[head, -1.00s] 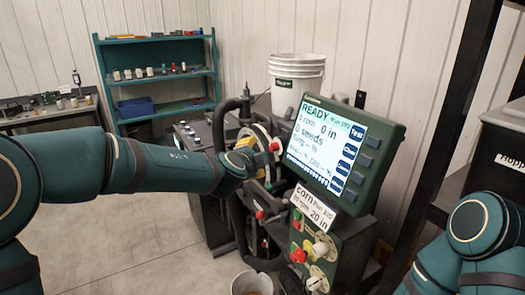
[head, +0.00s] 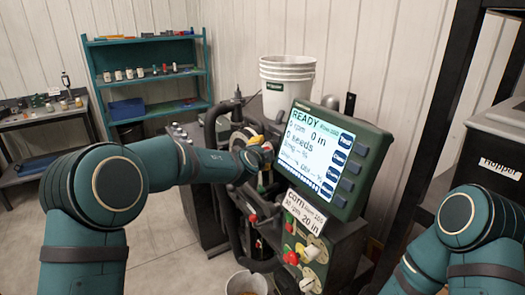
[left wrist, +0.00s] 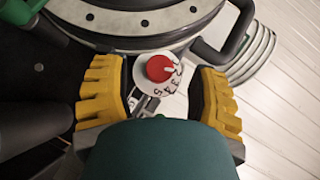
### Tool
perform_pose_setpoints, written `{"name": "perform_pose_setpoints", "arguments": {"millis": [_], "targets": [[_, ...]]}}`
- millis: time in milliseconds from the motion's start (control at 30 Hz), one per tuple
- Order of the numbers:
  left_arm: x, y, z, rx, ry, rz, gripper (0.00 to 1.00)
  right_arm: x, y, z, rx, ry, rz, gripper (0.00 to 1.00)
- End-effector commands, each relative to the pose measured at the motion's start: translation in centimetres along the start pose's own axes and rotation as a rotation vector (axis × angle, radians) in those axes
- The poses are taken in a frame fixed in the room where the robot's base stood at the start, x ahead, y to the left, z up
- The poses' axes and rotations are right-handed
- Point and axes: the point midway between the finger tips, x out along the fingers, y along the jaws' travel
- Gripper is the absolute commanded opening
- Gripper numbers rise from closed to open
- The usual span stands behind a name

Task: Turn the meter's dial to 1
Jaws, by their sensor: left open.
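The meter's dial is a red knob (left wrist: 159,68) with a white mark on a white numbered plate (left wrist: 171,88). In the left wrist view the mark points right, toward the printed digits; which digit it meets is too small to tell. My left gripper (left wrist: 160,82) is open, its yellow fingers on either side of the dial and apart from the knob. In the head view the left gripper (head: 257,150) is at the meter's side, left of the screen (head: 318,150), and largely hides the dial. My right gripper is out of view; only its arm shows at lower right.
The screen reads READY. Below it are a corn label (head: 306,210) and a panel with red, green and white controls. Black tubing (head: 226,200) curves beside the meter. A white bucket (head: 287,82) stands behind, another bucket (head: 246,284) on the floor. Floor at left is clear.

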Motion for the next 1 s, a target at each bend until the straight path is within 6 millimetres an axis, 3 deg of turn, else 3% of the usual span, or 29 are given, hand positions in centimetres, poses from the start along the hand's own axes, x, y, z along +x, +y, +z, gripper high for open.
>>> {"name": "perform_pose_setpoints", "arguments": {"millis": [200, 500, 667, 1000], "targets": [[1.32, 0.01, -0.03, 0.0, 0.0, 0.0, 0.59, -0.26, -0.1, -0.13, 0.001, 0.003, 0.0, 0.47], [1.41, 0.03, 0.01, 0.0, 0.0, 0.0, 0.58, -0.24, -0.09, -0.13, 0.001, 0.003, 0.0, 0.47], [1.4, 0.02, 0.01, 0.0, 0.0, 0.0, 0.02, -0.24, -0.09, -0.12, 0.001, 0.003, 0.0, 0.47], [1.38, -0.02, 0.03, -0.005, -0.001, 0.004, 0.0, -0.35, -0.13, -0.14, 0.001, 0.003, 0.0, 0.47]]}}
